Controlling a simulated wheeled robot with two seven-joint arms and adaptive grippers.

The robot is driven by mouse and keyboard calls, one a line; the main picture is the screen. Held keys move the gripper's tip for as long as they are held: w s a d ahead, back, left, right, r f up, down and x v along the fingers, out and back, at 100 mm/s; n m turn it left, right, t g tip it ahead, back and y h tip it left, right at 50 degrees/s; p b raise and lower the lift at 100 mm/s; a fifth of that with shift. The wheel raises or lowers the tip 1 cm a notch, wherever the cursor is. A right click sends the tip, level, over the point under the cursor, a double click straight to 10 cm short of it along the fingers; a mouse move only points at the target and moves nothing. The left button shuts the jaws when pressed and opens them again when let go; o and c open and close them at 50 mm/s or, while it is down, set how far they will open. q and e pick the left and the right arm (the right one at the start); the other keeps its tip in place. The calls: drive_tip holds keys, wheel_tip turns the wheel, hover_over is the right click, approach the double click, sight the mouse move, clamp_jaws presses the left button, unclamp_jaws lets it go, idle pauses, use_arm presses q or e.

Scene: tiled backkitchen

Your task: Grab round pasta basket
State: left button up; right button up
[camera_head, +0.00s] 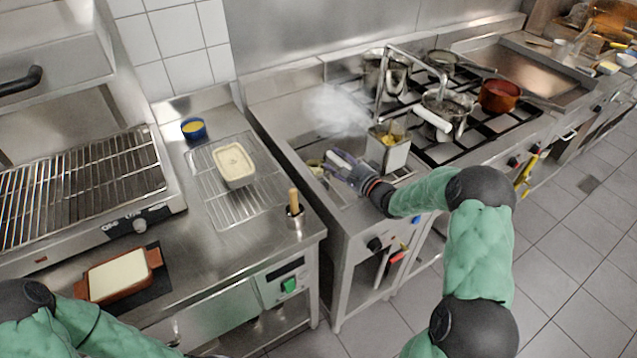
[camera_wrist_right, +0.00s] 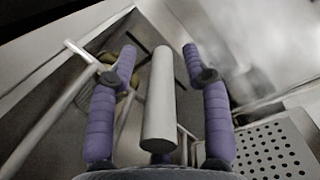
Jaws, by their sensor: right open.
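My right gripper (camera_head: 338,168) reaches over the pasta cooker from the right, its purple fingers low near the basin. In the right wrist view, the open gripper (camera_wrist_right: 160,58) has one finger on each side of a pale cylindrical handle (camera_wrist_right: 159,110). A gap shows on both sides of the handle. The handle also shows in the head view (camera_head: 341,156). A small basket with yellowish contents (camera_head: 315,165) sits just left of the gripper, mostly hidden; its round shape is hard to make out. A square metal basket (camera_head: 390,155) with pasta stands right of the gripper. My left gripper is out of frame.
Steam (camera_head: 335,108) rises behind the gripper. The square basket's white handle (camera_head: 432,119) juts right. Pots and a red pan (camera_head: 499,96) stand on the stove.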

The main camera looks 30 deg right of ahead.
clamp_jaws()
drive_tip(key=shift+r, duration=0.15)
